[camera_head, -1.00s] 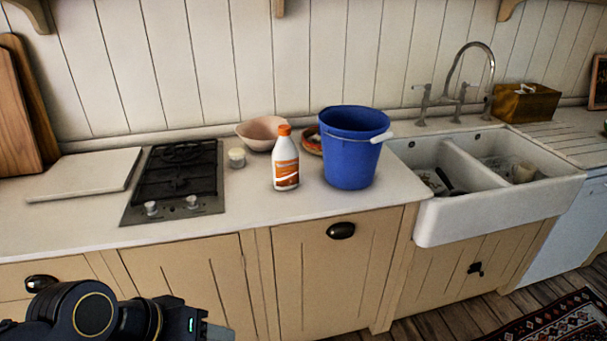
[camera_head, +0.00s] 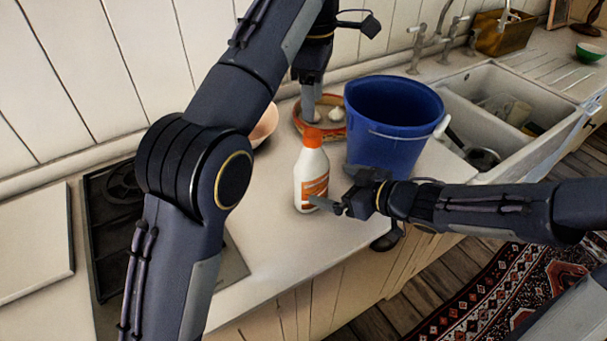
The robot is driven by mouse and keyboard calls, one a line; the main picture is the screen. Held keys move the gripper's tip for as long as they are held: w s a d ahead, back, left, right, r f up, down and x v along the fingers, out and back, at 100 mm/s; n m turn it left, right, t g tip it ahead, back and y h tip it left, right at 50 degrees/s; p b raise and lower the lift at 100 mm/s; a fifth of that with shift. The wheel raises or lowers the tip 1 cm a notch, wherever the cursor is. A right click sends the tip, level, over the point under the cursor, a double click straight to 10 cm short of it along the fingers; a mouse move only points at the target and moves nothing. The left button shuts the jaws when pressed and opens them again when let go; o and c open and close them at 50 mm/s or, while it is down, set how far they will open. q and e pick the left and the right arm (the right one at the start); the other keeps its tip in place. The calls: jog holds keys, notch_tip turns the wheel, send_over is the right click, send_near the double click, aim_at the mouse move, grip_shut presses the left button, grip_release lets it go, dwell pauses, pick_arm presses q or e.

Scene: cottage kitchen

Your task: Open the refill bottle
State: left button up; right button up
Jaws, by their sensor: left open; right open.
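The refill bottle (camera_head: 311,180) is white with an orange cap (camera_head: 312,138) and an orange label. It stands upright on the white counter, cap on. My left gripper (camera_head: 309,112) points down just above the cap, open; whether its fingers touch the cap I cannot tell. My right gripper (camera_head: 322,203) is open at the bottle's lower right side, one finger overlapping the label's edge in view. Its other finger is hard to make out, and contact with the bottle is unclear.
A blue bucket (camera_head: 395,120) stands close to the right of the bottle. A terracotta-coloured dish (camera_head: 303,122) with white items is behind it. A pink bowl (camera_head: 266,124) and the hob (camera_head: 107,230) are partly hidden by my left arm. The double sink (camera_head: 545,155) is at right.

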aim_at(310, 179)
pick_arm(q)
jog(key=shift+d, duration=0.15)
pick_arm(e)
jog(key=shift+w+a+f, duration=0.1)
jog(key=shift+a+f, duration=0.05)
jog(key=shift+a, duration=0.25)
jog(key=x, duration=0.7)
jog(key=shift+a, duration=0.1)
